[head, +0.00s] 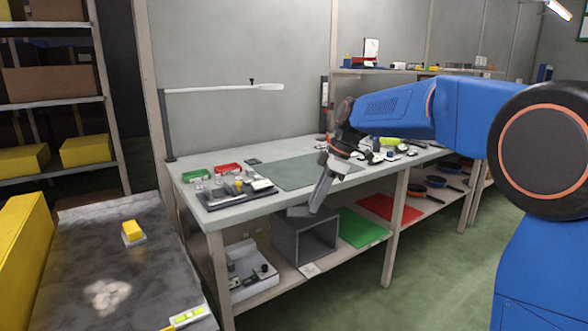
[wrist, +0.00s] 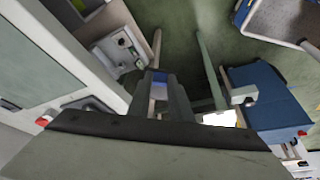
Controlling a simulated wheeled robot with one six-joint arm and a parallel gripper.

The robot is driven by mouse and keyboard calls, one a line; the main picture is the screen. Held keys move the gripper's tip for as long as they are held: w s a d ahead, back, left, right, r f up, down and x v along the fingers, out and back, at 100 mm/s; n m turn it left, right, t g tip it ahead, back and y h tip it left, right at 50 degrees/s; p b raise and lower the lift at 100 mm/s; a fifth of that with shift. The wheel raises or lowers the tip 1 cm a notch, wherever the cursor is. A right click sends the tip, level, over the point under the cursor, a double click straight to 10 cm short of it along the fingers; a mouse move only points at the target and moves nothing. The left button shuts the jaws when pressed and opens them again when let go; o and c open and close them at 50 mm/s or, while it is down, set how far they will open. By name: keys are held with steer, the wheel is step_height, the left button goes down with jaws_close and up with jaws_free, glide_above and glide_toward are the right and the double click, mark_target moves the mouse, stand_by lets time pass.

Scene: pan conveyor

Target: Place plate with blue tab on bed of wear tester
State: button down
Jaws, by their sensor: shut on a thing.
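My gripper (head: 316,207) reaches down in front of the workbench in the head view, above the front of the lower shelf. It is shut. A small grey flat piece (head: 298,211) shows at its tip, seen nearly edge-on. In the wrist view a dark piece with a blue patch (wrist: 157,77) shows by the jaws. I take this to be the held plate with the blue tab, though its outline is unclear. A pale grey instrument (head: 252,280) stands on the lower shelf at the left and also shows in the wrist view (wrist: 122,50). I cannot tell whether it is the wear tester.
The workbench (head: 225,212) carries a dark tray (head: 212,203), red and green bins and a grey-green mat (head: 290,174). A grey open-fronted box (head: 290,240) stands on the lower shelf beside green and red sheets. The floor (head: 400,275) in front is clear.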

steer(key=w+d+f+m+t+h, duration=0.1)
steer(key=w+d+f+m, duration=0.35)
steer(key=f, duration=0.75)
steer(key=w+d+f+m+t+h, duration=0.15)
steer(key=w+d+f+m, duration=0.35)
steer(key=f, duration=0.6)
steer(key=w+d+f+m+t, duration=0.2)
steer(key=w+d+f+m, duration=0.15)
steer(key=d+f, duration=0.6)
steer(key=s+d+f+m+h, duration=0.1)
steer(key=d+f+m, duration=0.15)
steer(key=f, duration=0.45)
steer(key=s+d+f+m+h, duration=0.1)
steer(key=f+m, duration=0.2)
steer(key=f, duration=0.4)
steer(key=s+f, duration=0.7)
steer(key=f, duration=0.1)
steer(key=shift+f, duration=0.35)
